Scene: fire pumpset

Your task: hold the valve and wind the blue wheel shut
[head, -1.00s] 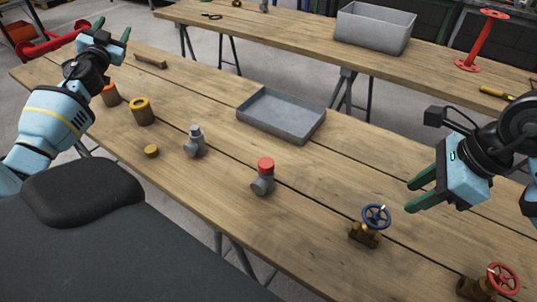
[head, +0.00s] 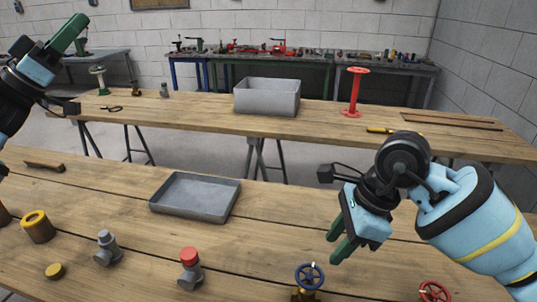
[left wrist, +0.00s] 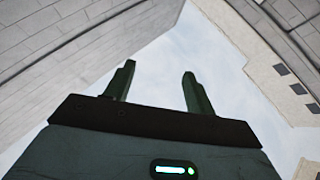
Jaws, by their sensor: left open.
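The valve with the blue handwheel (head: 309,277) stands upright on the near bench. Its brass body (head: 304,296) is partly cut off by the bottom edge of the head view. My right gripper (head: 339,240) is above and to the right of the blue wheel, apart from it, with its green fingers spread and nothing between them. My left gripper (head: 72,32) is raised high at the upper left, far from the valve. In the left wrist view its two fingers (left wrist: 160,76) are apart and empty, pointing up.
A red-wheeled valve (head: 433,292) is right of the blue one. A red-capped fitting (head: 190,270), a grey fitting (head: 107,249) and brass pieces (head: 38,227) stand to the left. A shallow grey tray (head: 160,207) lies behind. A grey bin (head: 267,98) and a red stand (head: 353,95) are on the far bench.

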